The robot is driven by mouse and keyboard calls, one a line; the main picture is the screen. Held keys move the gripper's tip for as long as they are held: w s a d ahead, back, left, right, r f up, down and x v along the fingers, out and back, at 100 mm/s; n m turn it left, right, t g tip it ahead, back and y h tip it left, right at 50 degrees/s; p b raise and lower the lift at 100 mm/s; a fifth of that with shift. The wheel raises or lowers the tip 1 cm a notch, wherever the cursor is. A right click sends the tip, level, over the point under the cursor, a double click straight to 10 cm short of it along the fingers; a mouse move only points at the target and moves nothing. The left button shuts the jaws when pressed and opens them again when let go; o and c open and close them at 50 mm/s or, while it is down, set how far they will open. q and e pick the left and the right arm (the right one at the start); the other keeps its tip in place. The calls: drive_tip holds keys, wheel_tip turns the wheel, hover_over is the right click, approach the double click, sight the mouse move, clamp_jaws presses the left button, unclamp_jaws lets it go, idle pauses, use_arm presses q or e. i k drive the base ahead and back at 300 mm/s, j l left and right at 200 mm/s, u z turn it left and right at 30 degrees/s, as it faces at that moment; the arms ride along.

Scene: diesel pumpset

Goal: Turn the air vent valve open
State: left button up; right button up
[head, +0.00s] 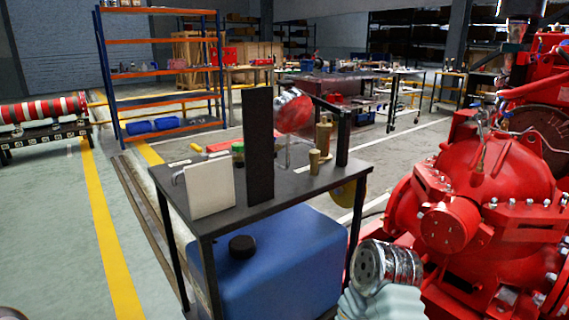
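The red pump casing (480,190) fills the right side of the head view, with bolted flanges. A small slim metal fitting (481,125) with a thin pipe stands on top of the casing and may be the air vent valve. It is too small to tell its handle or whether it is open. No fingers of either gripper show in the head view. A silver, round, ribbed part with a pale sleeve shows at the bottom right, in front of the pump; I cannot tell whether it is mine.
A dark table (280,188) with a white panel (210,190), a black upright plate (259,145) and brass parts stands left of the pump. A blue tank (280,265) sits under it. Orange shelving (160,98) stands behind. Open floor (60,230) lies left.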

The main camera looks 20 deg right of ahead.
sight(506, 115)
drive_tip(key=l+z, duration=0.1)
drive_tip(key=z, duration=0.8)
drive_tip(key=l+z, duration=0.15)
drive_tip(key=z, duration=0.3)
drive_tip(key=l+z, duration=0.1)
drive_tip(key=z, duration=0.35)
drive_tip(key=i, duration=0.9)
